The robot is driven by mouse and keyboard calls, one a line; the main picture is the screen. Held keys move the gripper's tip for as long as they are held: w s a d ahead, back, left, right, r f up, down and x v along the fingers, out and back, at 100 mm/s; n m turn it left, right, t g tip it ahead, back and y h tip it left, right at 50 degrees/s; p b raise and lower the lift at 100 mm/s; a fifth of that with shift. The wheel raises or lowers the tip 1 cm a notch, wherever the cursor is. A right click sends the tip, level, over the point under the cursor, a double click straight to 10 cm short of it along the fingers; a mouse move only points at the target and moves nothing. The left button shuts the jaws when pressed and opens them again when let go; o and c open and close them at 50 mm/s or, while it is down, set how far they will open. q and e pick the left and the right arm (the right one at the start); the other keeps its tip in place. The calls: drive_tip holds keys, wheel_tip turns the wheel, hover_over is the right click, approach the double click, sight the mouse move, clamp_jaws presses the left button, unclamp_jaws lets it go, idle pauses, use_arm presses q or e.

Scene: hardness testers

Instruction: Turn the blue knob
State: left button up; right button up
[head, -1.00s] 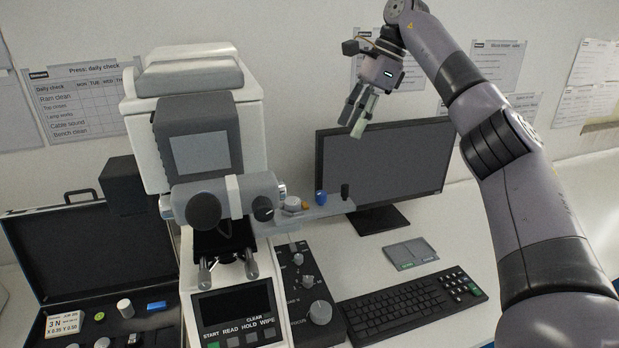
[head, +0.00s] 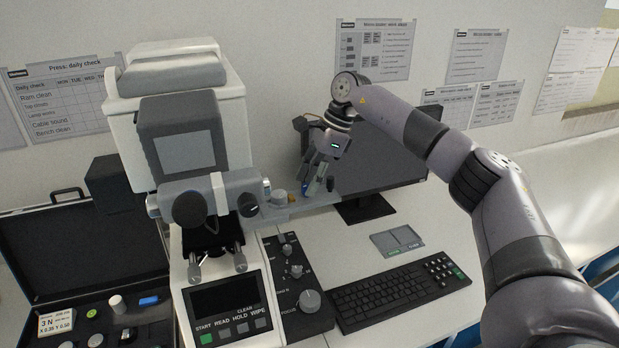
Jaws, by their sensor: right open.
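The blue knob (head: 306,188) is on the grey side panel (head: 300,205) that sticks out to the right of the hardness tester (head: 185,130). Only a sliver of blue shows, because my right gripper partly hides it. My right gripper (head: 318,189) is open and points down, with its fingers at the knob in the head view. I cannot tell whether the fingers touch it or are around it. My left gripper is not in view.
The monitor (head: 385,165) stands just behind my right gripper. A keyboard (head: 390,297) and a control panel with grey knobs (head: 300,290) lie in front.

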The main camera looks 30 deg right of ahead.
drive_tip(key=shift+a+f, duration=0.15)
drive_tip(key=shift+f, duration=0.2)
drive_tip(key=shift+c, duration=0.3)
clamp_jaws()
